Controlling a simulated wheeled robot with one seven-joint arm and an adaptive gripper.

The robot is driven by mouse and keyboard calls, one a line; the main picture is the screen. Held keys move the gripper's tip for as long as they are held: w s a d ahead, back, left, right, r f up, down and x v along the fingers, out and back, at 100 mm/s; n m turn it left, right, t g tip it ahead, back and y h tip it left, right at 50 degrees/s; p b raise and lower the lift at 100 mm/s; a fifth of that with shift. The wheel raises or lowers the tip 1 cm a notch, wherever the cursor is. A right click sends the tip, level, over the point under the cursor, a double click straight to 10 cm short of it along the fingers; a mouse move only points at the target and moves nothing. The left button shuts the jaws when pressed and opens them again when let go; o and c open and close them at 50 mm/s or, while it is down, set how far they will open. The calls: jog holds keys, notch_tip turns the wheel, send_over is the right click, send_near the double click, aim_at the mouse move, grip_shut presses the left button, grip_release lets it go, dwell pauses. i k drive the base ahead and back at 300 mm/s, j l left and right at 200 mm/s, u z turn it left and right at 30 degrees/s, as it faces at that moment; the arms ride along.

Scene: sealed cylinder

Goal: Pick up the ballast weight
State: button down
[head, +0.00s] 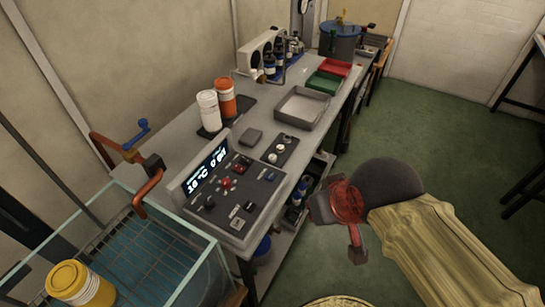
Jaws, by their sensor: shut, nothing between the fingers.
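A small dark grey block (251,137) lies flat on the grey bench, behind the control panel; it may be the ballast weight, but no label shows. My gripper (356,250), with dark red parts, hangs over the floor to the right of the bench's front edge. It is shut and empty, well apart from the block. My arm's pale yellow cover partly fills the lower right.
White (208,110) and orange (225,98) jars and a grey tray (301,107) are farther back. Green floor (440,130) is open on the right.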

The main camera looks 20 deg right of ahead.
aim_at(287, 139)
jog(key=i+l+u, duration=0.4)
jog(key=l, duration=0.25)
jog(key=i+l+u, duration=0.2)
jog(key=l, duration=0.15)
jog(key=i+l+u, duration=0.2)
jog(key=l, duration=0.2)
jog(key=l+u, duration=0.2)
jog(key=l, duration=0.2)
jog(key=i, duration=0.05)
